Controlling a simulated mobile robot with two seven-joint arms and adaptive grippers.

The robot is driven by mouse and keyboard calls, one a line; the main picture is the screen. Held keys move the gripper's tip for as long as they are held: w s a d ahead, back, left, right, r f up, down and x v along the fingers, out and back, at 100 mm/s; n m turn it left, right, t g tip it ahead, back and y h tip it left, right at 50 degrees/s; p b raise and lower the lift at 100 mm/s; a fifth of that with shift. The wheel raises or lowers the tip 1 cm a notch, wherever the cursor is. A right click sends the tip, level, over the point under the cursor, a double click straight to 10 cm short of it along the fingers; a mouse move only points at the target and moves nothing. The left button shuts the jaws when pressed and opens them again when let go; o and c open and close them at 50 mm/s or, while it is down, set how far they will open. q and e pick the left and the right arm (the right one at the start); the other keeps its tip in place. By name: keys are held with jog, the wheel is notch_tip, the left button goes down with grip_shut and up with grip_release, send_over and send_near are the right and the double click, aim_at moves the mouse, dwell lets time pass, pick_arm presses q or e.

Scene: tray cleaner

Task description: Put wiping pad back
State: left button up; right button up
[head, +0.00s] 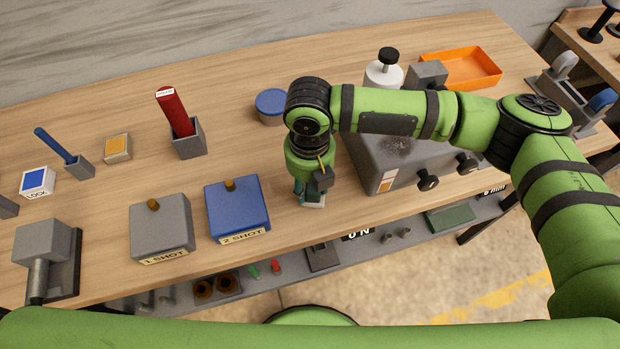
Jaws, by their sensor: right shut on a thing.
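My right gripper (310,186) points down over the table, in front of the blue round-lidded tub and just left of the large grey box. It is shut on a small pale block, which I take to be the wiping pad (315,203). Only its lower edge shows below the fingers; the rest is hidden by the gripper. I cannot tell whether the pad touches the table. My left gripper is not in view; a green arm link of mine crosses the bottom edge.
The grey box (365,168) with dark knobs and a speckled top stands under my right arm. A blue box (236,208) and a grey box (160,228) stand left. A blue-lidded tub (270,104), white bottle (383,72) and orange tray (483,55) stand farther back.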

jog(key=shift+f, duration=0.2)
jog(key=shift+f, duration=0.2)
jog(key=o, duration=1)
jog(key=shift+r, duration=0.1)
notch_tip(320, 180, up, 12)
jog(key=shift+r+b, duration=0.15)
jog(key=shift+b, duration=0.8)
